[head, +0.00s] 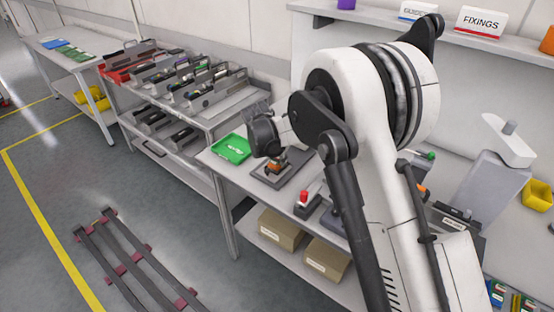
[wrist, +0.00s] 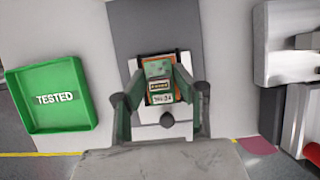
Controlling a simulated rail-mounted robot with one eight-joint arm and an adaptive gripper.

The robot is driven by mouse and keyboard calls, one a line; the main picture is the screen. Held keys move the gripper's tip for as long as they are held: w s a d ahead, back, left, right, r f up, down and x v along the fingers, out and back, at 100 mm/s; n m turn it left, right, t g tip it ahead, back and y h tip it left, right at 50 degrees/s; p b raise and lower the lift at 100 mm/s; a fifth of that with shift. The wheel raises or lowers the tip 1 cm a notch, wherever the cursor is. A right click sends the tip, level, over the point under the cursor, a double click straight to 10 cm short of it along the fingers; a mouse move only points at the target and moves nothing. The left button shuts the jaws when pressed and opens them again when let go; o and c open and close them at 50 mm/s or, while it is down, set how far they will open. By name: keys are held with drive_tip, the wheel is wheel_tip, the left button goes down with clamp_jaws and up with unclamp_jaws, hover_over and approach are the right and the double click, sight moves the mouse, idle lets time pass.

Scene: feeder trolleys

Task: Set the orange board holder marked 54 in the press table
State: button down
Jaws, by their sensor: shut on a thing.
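The orange board holder (wrist: 160,86) carries a green board and a white label; its number is too small to read surely. My gripper (wrist: 160,92) is shut on it, with one finger on each side. In the head view the orange holder (head: 277,162) shows just under my gripper (head: 273,152). Below it is a dark base (head: 262,176), seemingly the press table, with a light plate (wrist: 184,130) and a dark knob in the wrist view. I cannot tell whether the holder touches the plate; its underside is hidden.
A green TESTED tray (wrist: 50,97) lies left of the base. A red button (head: 304,197) stands in front, to the right. A trolley (head: 215,121) with several holders in racks stands at the left. Cardboard boxes (head: 281,228) sit on the lower shelf.

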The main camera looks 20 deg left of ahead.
drive_tip(key=shift+f+b, duration=0.4)
idle(0.6)
drive_tip(key=c, duration=1.3)
unclamp_jaws()
drive_tip(key=shift+r, duration=0.1)
drive_tip(key=v, duration=1.2)
drive_tip(key=shift+w, duration=0.1)
